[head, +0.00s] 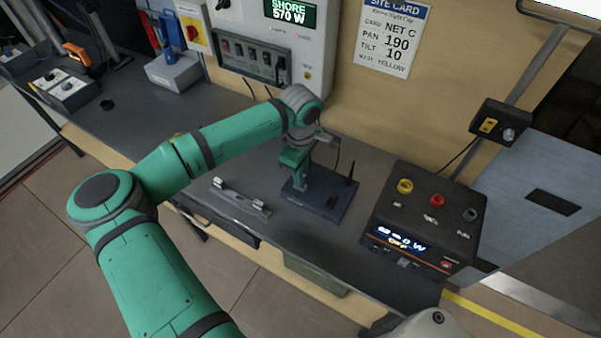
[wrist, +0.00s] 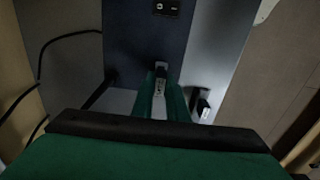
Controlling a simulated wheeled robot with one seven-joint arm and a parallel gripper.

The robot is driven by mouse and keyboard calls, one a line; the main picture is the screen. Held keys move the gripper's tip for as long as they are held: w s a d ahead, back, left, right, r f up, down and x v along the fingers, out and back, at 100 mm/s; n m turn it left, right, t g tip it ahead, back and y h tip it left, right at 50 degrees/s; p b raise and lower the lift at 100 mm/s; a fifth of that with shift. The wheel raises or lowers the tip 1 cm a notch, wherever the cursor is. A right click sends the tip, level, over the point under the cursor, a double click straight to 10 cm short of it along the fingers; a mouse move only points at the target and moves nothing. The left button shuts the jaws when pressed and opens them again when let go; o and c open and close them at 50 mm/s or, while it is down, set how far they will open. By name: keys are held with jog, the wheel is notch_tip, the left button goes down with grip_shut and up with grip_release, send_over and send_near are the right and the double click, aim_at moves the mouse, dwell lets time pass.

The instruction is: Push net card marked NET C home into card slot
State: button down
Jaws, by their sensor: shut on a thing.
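My gripper (head: 297,180) points down over the dark blue box (head: 325,208), which has an upright black antenna. In the wrist view, my green fingers (wrist: 160,98) are shut on a small pale piece, the net card (wrist: 160,80). Its outer end lies at the face of the blue box (wrist: 140,45). I cannot read its marking, and the slot itself is hidden behind the card and fingers. I cannot tell how deep the card sits. The wall site card (head: 392,38) reads NET C, PAN 190, TILT 10.
A low grey rack (head: 240,198) lies left of the blue box, and also shows in the wrist view (wrist: 203,106). A black power unit (head: 422,215) with coloured terminals stands to the right. The wall panel (head: 262,45) is behind. Bench space in front is narrow.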

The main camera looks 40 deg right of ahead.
jog(key=shift+f, duration=0.75)
jog(key=c, duration=1.7)
grip_release()
jog(key=shift+o, duration=0.2)
notch_tip(320, 180, up, 11)
jog(key=shift+f, duration=0.1)
